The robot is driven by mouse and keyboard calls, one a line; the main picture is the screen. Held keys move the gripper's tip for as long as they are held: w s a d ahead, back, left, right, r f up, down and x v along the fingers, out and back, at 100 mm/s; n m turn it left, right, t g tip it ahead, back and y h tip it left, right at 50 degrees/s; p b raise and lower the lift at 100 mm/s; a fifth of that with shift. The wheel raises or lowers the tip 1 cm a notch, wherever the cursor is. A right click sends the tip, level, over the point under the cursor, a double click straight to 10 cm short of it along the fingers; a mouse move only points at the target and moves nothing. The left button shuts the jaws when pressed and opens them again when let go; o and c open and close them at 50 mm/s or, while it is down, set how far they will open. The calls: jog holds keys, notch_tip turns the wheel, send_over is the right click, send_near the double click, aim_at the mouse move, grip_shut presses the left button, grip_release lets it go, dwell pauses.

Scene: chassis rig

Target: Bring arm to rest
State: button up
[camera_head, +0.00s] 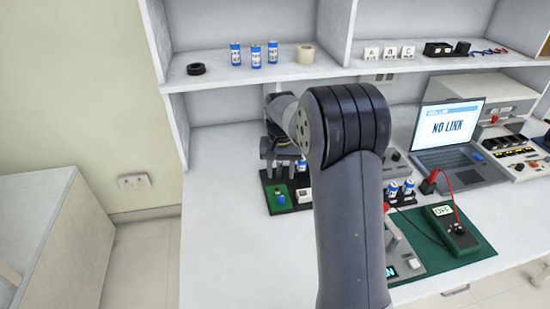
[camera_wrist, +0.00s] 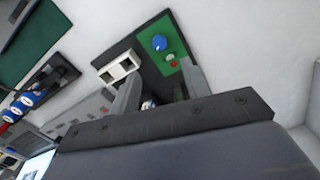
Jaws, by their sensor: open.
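My arm rises through the middle of the head view and bends over the workbench. My gripper (camera_head: 282,160) is at the back of the bench, above a dark board with a green panel (camera_head: 272,190). In the wrist view my gripper (camera_wrist: 162,72) shows two grey fingers spread apart over that board. The green panel (camera_wrist: 180,88) carries a blue knob (camera_wrist: 159,42) and a small red part. A white two-slot holder (camera_wrist: 119,66) is beside it. A small round-ended item (camera_wrist: 148,104) shows low between the fingers, partly hidden; I cannot tell whether it touches them.
A laptop (camera_head: 447,135) reading "NO LINK" stands right of my arm. A multimeter (camera_head: 451,228) lies on a green mat (camera_head: 478,250). Batteries (camera_head: 256,56) and a tape roll (camera_head: 305,54) stand on the shelf above. The bench's left front is clear.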

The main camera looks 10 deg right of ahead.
aim_at(281, 197)
notch_tip(281, 197, down, 11)
jog(key=shift+r, duration=0.2)
jog(key=shift+d+f+m, duration=0.1)
jog(key=shift+m, duration=0.3)
dwell(0.3)
